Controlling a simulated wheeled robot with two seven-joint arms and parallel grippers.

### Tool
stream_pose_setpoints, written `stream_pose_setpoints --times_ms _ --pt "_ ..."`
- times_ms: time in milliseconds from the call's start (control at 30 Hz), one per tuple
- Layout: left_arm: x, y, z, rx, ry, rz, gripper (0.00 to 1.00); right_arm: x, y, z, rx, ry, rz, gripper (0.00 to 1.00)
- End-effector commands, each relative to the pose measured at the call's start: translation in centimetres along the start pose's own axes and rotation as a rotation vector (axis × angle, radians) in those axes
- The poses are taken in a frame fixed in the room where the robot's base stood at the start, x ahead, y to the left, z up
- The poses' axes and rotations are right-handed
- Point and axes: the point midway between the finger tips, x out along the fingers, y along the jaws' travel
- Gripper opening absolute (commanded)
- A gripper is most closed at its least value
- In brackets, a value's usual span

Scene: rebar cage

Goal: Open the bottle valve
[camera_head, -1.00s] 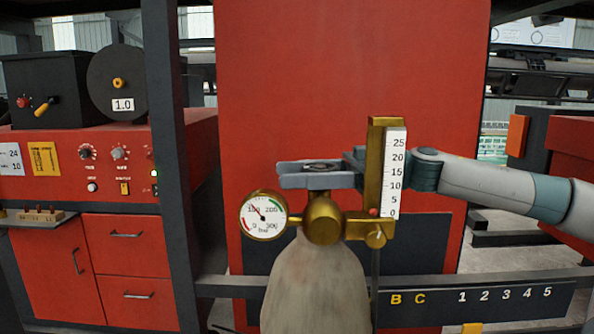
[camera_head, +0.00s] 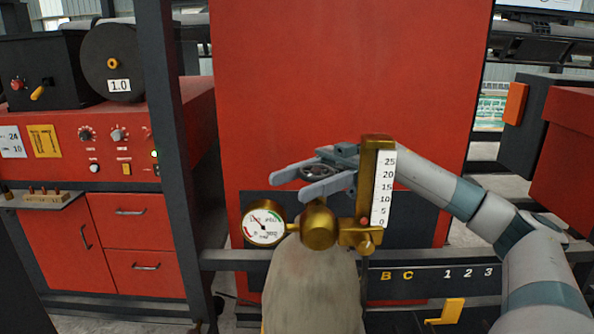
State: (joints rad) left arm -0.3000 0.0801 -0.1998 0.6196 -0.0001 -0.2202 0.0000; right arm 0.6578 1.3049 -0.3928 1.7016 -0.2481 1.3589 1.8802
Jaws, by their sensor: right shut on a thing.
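The gas bottle (camera_head: 312,290) stands upright in front of me, pale and dull, with a brass valve body (camera_head: 319,228) on top. The dark round valve handwheel (camera_head: 320,170) sits above the valve body. My right gripper (camera_head: 290,187) reaches in from the right at handwheel height, its two grey fingers on either side of the wheel, shut on it. The fingers and wrist hide parts of the wheel's rim. A round pressure gauge (camera_head: 264,223) is at the valve's left; its needle is too blurred to read exactly. My left gripper is not in view.
A brass flowmeter (camera_head: 376,190) with a white scale to 25 stands right of the valve, close to my right wrist. A red machine (camera_head: 110,150) with knobs and a wire spool is at left. A dark rail marked B, C and numbers (camera_head: 440,275) runs behind the bottle.

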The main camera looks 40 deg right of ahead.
Motion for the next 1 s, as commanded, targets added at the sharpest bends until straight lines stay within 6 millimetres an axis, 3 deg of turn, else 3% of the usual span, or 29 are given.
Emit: stream_pose_setpoints --times_ms 600,1000 --pt "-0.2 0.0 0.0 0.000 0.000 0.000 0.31 -0.6 -1.9 -0.2 -0.003 0.002 -0.527 0.31" --pt "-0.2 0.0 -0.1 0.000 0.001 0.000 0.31 -0.8 -2.4 -0.2 -0.002 0.002 -0.651 0.31"
